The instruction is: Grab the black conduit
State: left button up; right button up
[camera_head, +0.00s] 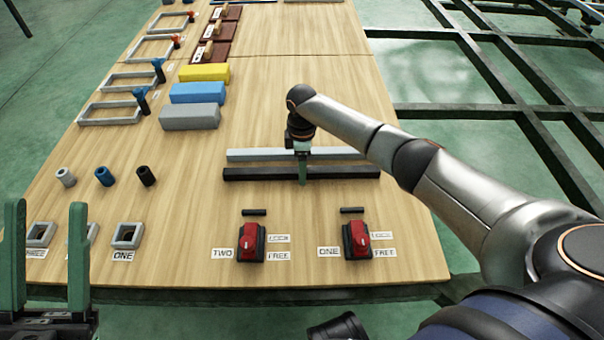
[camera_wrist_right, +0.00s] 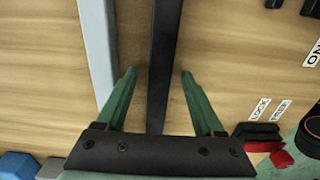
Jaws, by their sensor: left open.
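The black conduit, a long dark bar (camera_head: 240,173), lies across the table in front of a parallel light grey bar (camera_head: 245,155). My right gripper (camera_head: 303,178) points down over the middle of the black bar. In the right wrist view the black bar (camera_wrist_right: 164,40) runs between the open green fingers of the right gripper (camera_wrist_right: 158,74), with a gap on each side. The light grey bar (camera_wrist_right: 98,45) lies outside the left finger. My left gripper (camera_head: 46,206) is open and empty at the lower left, by the table's near left corner.
Two red switches (camera_head: 250,240) (camera_head: 356,238) with labels stand near the front edge. Short grey, blue and black tubes (camera_head: 146,176) stand at the left. Yellow, blue and grey blocks (camera_head: 190,117) lie behind. The wood between blocks and bars is clear.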

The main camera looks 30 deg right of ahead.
grip_shut()
dwell(0.3)
jog(key=shift+r, duration=0.2)
